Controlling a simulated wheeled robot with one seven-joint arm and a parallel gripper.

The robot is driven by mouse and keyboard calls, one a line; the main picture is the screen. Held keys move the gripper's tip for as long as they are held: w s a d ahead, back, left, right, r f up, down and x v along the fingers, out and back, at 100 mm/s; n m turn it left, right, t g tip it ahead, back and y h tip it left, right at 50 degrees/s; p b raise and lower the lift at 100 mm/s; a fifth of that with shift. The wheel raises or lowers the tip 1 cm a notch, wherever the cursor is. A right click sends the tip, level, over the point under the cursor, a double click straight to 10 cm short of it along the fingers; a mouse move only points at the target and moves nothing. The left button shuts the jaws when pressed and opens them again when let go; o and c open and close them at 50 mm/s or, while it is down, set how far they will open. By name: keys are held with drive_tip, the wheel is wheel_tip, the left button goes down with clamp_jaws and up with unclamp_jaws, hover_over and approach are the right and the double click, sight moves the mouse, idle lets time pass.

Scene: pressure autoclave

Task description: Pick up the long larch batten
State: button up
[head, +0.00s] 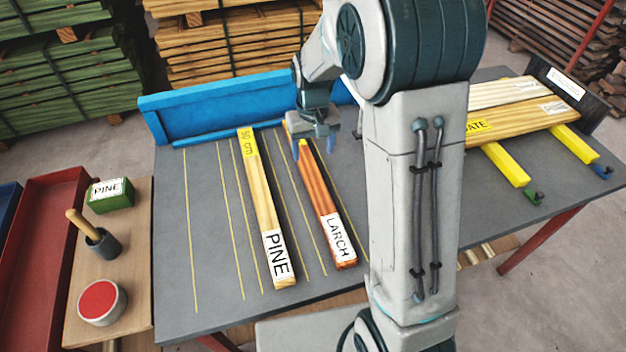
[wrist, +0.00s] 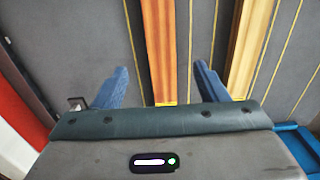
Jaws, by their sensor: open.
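The larch batten (head: 318,185) is reddish-orange wood lying flat on the grey bench top, with a white LARCH label at its near end and a bit of yellow at its far end. My gripper (head: 316,143) is over that far end, partly hiding it. In the wrist view my gripper (wrist: 161,68) is open, its two blue fingers apart on either side of the larch batten (wrist: 158,40). The batten lies between them with a gap on each side. I cannot tell the height of the fingertips above the bench.
A longer pine batten (head: 260,195) lies left of the larch, and also shows right in the wrist view (wrist: 250,45). A blue fence (head: 220,105) runs along the back edge. Labelled boards (head: 520,110) lie on yellow bars at right. A side table (head: 135,250) stands left.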

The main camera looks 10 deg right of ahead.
sight(312, 176)
wheel_tip(312, 176, down, 10)
drive_tip(key=shift+s+a+r+p, duration=0.1)
drive_tip(key=shift+r+p, duration=0.1)
drive_tip(key=shift+p, duration=0.15)
drive_tip(key=c, duration=1.4)
